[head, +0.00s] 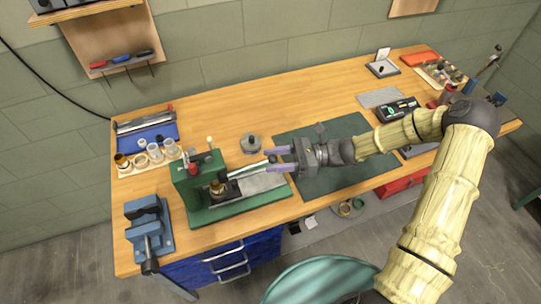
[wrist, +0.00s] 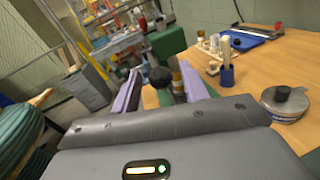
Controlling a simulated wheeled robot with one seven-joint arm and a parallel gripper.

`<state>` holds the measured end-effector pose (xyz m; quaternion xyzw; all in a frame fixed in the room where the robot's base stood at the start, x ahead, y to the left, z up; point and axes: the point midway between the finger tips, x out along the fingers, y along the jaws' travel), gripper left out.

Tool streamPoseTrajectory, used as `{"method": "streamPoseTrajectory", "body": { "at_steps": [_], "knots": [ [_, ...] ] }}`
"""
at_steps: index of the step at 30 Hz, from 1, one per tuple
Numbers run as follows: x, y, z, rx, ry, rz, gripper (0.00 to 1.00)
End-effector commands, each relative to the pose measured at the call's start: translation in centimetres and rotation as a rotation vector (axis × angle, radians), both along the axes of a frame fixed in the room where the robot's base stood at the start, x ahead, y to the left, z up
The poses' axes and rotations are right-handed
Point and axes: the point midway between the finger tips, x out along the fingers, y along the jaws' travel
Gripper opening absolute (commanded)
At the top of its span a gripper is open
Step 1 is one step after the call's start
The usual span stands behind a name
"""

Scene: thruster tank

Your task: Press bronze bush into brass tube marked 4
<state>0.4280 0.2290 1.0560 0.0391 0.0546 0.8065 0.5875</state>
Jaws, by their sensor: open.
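My gripper (head: 271,160) is open, its two purple fingers pointing left toward the green press (head: 184,181). A black ball knob (wrist: 159,77) on the press's lever shows between the fingers in the wrist view; I cannot tell whether they touch it. A brass-coloured cylindrical piece (head: 217,188) stands in the press under its ram. A brass piece also shows beyond the knob in the wrist view (wrist: 178,80). Another brass-coloured piece (head: 122,160) stands in the wooden rack at the left. I cannot read any number marks, nor tell tube from bush.
A blue vise (head: 150,226) sits at the front left. A round grey tin (head: 251,143) stands behind the press, near my gripper. A dark green mat (head: 320,180) lies under my arm. A blue tray (head: 150,137) is at the back left. The bench's back middle is clear.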

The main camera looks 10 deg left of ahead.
Motion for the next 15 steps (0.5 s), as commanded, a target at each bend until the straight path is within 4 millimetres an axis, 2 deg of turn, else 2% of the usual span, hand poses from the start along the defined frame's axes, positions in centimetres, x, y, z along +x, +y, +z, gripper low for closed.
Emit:
{"method": "streamPoseTrajectory", "body": {
  "at_steps": [3,11,15],
  "knots": [
    [-0.24,0.67,0.05,0.001,0.001,0.000,0.44],
    [-0.24,0.72,-0.02,0.000,0.000,-0.002,0.44],
    [-0.22,0.71,-0.02,0.000,0.000,-0.002,0.19]
  ]
}}
